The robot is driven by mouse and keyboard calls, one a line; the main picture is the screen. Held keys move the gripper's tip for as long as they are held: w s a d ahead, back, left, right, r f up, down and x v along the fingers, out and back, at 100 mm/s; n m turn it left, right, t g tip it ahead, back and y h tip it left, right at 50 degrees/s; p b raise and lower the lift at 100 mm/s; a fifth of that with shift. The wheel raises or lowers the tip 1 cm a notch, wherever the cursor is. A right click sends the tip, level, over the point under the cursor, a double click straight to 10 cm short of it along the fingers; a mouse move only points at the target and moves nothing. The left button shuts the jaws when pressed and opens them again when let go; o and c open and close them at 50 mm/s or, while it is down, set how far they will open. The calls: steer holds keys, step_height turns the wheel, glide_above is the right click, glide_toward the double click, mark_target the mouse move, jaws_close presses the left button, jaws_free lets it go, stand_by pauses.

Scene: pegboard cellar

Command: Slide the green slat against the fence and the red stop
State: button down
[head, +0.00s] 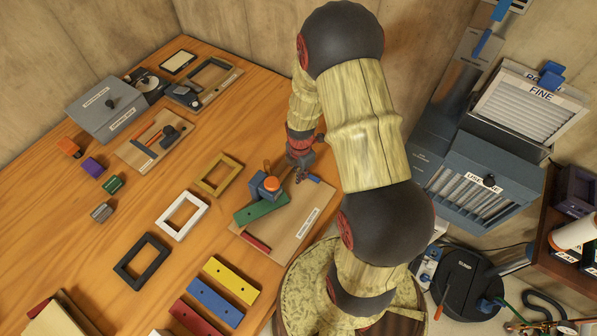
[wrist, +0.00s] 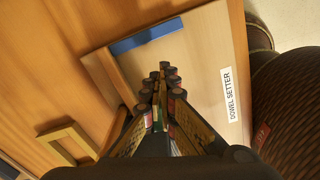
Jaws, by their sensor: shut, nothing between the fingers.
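The green slat (head: 261,206) lies across the left part of a pale wooden board (head: 296,236) labelled "DOWEL SETTER". The red stop (head: 256,241) is a short bar at the board's near left, apart from the slat. A wooden strip, seemingly the fence, runs along the board's edge in the wrist view (wrist: 101,80).
A blue block with an orange knob (head: 271,184) stands beside the slat, close to my gripper. Gold (head: 205,184), white (head: 164,228) and black frames (head: 123,270) lie to the left. Yellow (head: 231,280), blue and red slats lie in front. Bare tabletop surrounds the frames.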

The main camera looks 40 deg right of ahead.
mark_target(288, 193)
step_height(288, 193, down, 4)
steer(key=shift+r+b, duration=0.1)
steer(key=shift+b, duration=0.3)
steer(key=a, duration=0.3)
steer(key=shift+a, duration=0.1)
steer(key=shift+a+b, duration=0.35)
steer(key=shift+a, duration=0.05)
steer(key=shift+a+p, duration=0.35)
steer(key=shift+a, duration=0.4)
